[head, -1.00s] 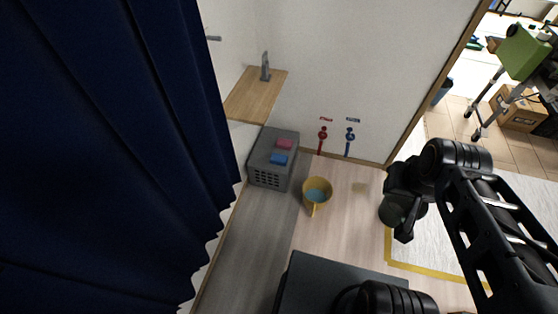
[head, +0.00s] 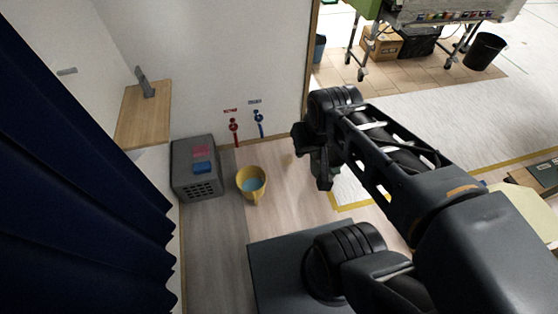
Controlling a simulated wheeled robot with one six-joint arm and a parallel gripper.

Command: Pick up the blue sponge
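The blue sponge (head: 203,168) lies on top of a grey crate (head: 197,188) by the wall, at the left of the head view. A pink sponge (head: 201,151) lies just behind it on the same crate. My gripper (head: 322,172) hangs to the right of the crate, well apart from the blue sponge, with a yellow bucket between them in the picture. Its fingers are dark and small here, so I cannot tell whether they are open or shut.
A yellow bucket (head: 244,190) with bluish contents stands on the floor right of the crate. Red (head: 234,128) and blue (head: 259,120) valves are on the wall behind. A wooden shelf (head: 143,115) and a dark blue curtain (head: 75,200) are at left. Wood floor lies in front of the bucket.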

